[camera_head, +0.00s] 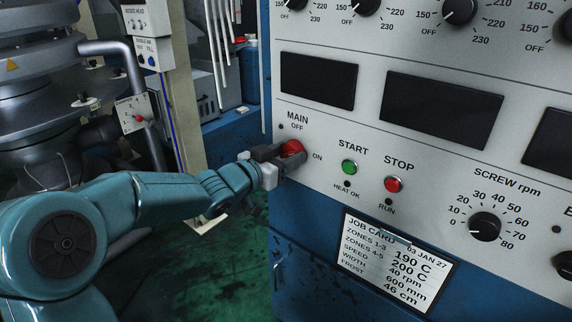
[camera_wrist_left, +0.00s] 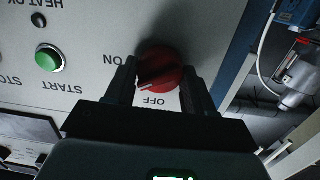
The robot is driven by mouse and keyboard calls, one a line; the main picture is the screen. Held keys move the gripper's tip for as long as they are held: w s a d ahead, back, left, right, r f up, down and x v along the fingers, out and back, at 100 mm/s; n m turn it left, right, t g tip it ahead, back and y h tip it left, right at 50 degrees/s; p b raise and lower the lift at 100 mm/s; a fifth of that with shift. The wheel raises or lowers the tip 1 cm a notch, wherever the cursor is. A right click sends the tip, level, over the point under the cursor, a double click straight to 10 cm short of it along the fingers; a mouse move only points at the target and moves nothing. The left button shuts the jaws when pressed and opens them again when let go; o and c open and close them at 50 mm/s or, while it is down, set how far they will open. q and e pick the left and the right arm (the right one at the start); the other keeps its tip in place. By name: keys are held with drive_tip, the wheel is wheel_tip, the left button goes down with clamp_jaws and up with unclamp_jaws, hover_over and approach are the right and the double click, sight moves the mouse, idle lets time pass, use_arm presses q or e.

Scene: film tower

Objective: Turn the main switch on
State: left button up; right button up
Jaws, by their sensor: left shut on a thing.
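The main switch is a red rotary knob (camera_head: 291,147) on the grey panel, below the labels MAIN and OFF and left of the label ON. My left gripper (camera_head: 279,158) is at the knob with its fingers shut on it. In the left wrist view the red knob (camera_wrist_left: 166,69) sits between the two dark fingers of the left gripper (camera_wrist_left: 168,88). A pale mark shows on the knob's lower left there, in the area between the ON and OFF labels. Its exact angle is hard to tell. My right gripper is not in view.
A green START button (camera_head: 349,167) and a red STOP button (camera_head: 393,184) lie right of the switch. A black screw rpm knob (camera_head: 485,226) is farther right. A job card (camera_head: 396,262) hangs below. Machinery with a post (camera_head: 180,90) stands at left.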

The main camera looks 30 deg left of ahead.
use_arm(q)
drive_tip(key=m+b, duration=0.3)
drive_tip(key=m, duration=0.1)
drive_tip(key=shift+f+y, duration=0.15)
drive_tip(key=shift+y, duration=0.15)
drive_tip(key=shift+m+b, duration=0.65)
drive_tip(key=shift+m, duration=0.25)
drive_tip(key=o, duration=1)
drive_tip(key=shift+r, duration=0.2)
drive_tip(key=s+p, duration=0.1)
drive_tip(key=s, duration=0.4)
drive_tip(key=s+p, duration=0.1)
drive_tip(key=s, duration=0.5)
drive_tip(key=s+a+r+p, duration=0.1)
drive_tip(key=s, duration=0.4)
drive_tip(key=shift+s+a, duration=0.1)
drive_tip(key=shift+s, duration=0.05)
drive_tip(key=shift+r, duration=0.15)
